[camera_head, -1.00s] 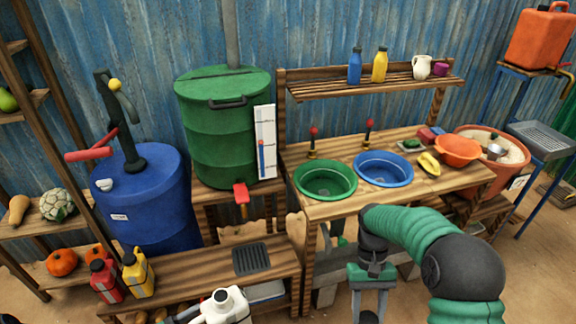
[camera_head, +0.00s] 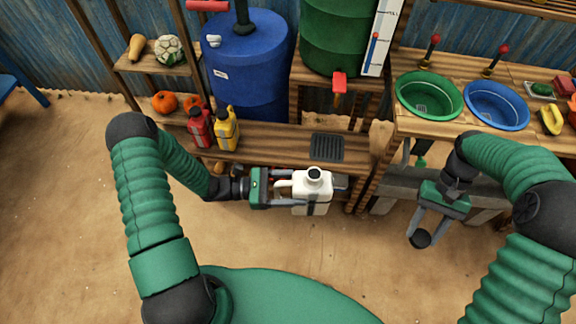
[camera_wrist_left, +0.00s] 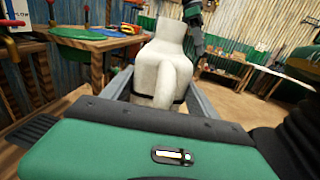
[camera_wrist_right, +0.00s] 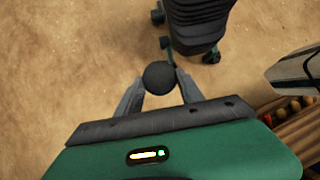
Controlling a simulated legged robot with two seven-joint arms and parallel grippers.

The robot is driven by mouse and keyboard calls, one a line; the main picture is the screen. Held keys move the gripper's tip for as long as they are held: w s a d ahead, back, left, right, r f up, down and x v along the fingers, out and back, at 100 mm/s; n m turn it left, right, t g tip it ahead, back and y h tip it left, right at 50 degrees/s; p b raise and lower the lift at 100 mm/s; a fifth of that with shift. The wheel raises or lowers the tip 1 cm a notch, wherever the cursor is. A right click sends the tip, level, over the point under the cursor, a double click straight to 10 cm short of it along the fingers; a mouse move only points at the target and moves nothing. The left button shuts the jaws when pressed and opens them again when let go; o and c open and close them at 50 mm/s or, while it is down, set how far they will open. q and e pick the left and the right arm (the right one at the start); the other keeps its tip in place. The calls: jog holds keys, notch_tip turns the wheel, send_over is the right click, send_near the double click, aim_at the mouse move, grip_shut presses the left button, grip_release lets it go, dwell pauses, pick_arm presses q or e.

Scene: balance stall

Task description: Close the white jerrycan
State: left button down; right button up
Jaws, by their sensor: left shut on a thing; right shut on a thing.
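The white jerrycan (camera_head: 316,205) is held upright in front of the low bench, its dark round mouth facing up and uncovered. My left gripper (camera_head: 300,195) is shut on it from the left; the jerrycan also fills the middle of the left wrist view (camera_wrist_left: 160,75). My right gripper (camera_head: 422,234) is shut on a round black cap (camera_wrist_right: 158,77), held between its fingertips. The cap also shows in the head view (camera_head: 420,239), to the right of the jerrycan and clear of it.
The low bench (camera_head: 270,140) behind the jerrycan carries a red can (camera_head: 199,130), a yellow can (camera_head: 227,131) and a dark grate (camera_head: 327,147). The basin table (camera_head: 440,135) stands behind my right gripper. Sandy floor between the arms is open.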

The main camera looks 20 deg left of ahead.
jog(key=shift+d, duration=0.1)
pick_arm(q)
jog(key=w+d+f+m+g+h, duration=0.1)
jog(key=d+m+g, duration=0.4)
jog(key=d+g, duration=0.4)
jog(key=shift+w+d+m+h, duration=0.2)
jog(key=shift+d+m+h, duration=0.1)
jog(key=shift+d, duration=0.8)
jog(key=shift+f, duration=0.2)
pick_arm(e)
jog(key=shift+w+a+r, duration=0.15)
jog(key=shift+a, duration=0.2)
jog(key=w+a+r+m+t+y, duration=0.1)
jog(key=a+r+m+y, duration=0.1)
jog(key=a+r+m, duration=0.3)
jog(key=w+a+r+m+t+y, duration=0.1)
jog(key=a+r+m, duration=0.4)
jog(key=a, duration=0.8)
jog(key=shift+r+y, duration=0.6)
jog(key=shift+y, duration=0.2)
pick_arm(q)
jog(key=shift+r, duration=0.1)
pick_arm(e)
jog(key=shift+f, duration=0.15)
